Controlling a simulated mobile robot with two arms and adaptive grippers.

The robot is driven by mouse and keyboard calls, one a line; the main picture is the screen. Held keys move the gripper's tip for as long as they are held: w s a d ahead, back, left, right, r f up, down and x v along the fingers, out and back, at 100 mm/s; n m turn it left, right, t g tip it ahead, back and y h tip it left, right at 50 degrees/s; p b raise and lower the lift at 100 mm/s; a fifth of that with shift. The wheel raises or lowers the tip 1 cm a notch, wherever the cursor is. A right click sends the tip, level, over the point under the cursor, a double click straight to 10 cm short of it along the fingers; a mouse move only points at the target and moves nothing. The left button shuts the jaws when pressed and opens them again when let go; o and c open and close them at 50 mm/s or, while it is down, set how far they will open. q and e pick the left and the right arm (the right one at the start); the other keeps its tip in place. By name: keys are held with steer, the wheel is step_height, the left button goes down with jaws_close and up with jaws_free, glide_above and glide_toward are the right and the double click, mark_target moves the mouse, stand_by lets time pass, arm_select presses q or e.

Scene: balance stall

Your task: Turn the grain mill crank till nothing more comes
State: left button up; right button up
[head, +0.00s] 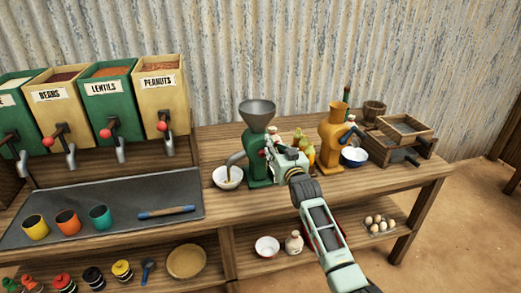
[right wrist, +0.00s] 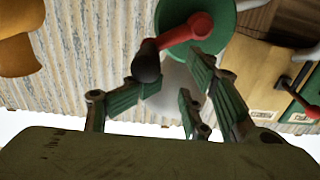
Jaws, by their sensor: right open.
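A green mill (head: 257,168) with a grey funnel hopper (head: 257,112) stands on the wooden counter. Its spout (head: 236,157) points left and down over a white bowl (head: 228,183). In the right wrist view the mill's round green body (right wrist: 222,18) carries a red crank arm (right wrist: 187,34) with a black grip (right wrist: 146,62). My right gripper (head: 274,148) is at the mill's right side; in the wrist view its open fingers (right wrist: 172,78) are spread just below the crank, with the black grip near the left fingertip. I cannot tell whether they touch. My left gripper is out of view.
A wooden sieve box (head: 397,143) is beyond. Labelled dispensers (head: 109,98) and a grey tray (head: 110,205) are on the left.

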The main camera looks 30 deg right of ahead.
steer(key=shift+f, duration=0.2)
steer(key=shift+a, duration=0.1)
steer(key=p+v, duration=0.6)
steer(key=v, duration=0.2)
steer(key=shift+f, duration=0.15)
stand_by(0.4)
